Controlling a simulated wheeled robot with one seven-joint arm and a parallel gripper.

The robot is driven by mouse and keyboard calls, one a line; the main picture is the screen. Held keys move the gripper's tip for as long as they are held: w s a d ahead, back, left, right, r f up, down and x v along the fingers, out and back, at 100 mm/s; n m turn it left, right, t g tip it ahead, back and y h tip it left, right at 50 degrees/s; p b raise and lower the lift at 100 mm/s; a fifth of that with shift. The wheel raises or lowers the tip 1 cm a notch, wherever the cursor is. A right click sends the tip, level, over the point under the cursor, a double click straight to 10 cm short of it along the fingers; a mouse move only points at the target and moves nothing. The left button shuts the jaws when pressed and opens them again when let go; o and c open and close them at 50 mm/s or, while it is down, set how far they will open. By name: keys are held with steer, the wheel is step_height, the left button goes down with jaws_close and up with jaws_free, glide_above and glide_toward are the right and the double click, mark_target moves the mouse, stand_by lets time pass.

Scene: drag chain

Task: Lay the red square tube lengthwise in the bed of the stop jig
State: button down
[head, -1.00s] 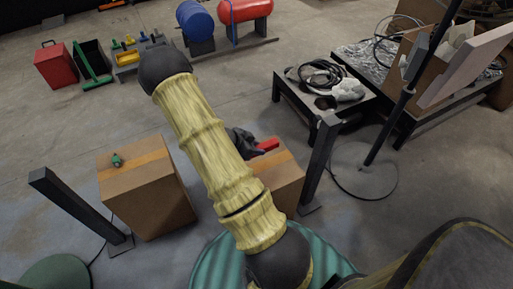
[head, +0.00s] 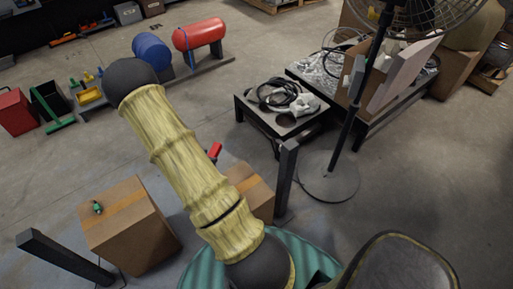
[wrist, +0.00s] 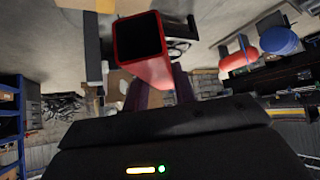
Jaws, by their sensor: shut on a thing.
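The red square tube (wrist: 152,72) fills the upper middle of the wrist view, with its hollow end facing the camera. My gripper (wrist: 155,92) is shut on it; its dark fingers show below and beside the tube. In the head view only a short piece of the red tube (head: 214,151) shows past my yellow-sleeved arm, above the right cardboard box. The arm hides the gripper and the rest of the tube there. I cannot make out the stop jig with certainty in either view.
Two cardboard boxes (head: 127,222) stand close by, the left one with a small green object (head: 97,207) on top. Dark posts (head: 287,180) stand beside them. A low black table (head: 283,118) with cables and a fan stand (head: 330,182) are to the right. Open floor lies beyond.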

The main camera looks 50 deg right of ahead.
steer(key=w+a+r+n+t+y+p, duration=0.3)
steer(key=a+r+n+p, duration=0.4)
steer(key=a+r+p, duration=0.4)
steer(key=w+a+r+n+t+y+p, duration=0.2)
steer(key=w+a+r+n+y+p, duration=0.2)
steer(key=a+r+p, duration=0.7)
step_height(320, 180, up, 4)
steer(key=n+y+p, duration=0.1)
steer(key=n+p, duration=0.1)
steer(key=shift+w+n+t, duration=0.2)
steer(key=shift+n+t, duration=0.2)
steer(key=shift+a, duration=0.15)
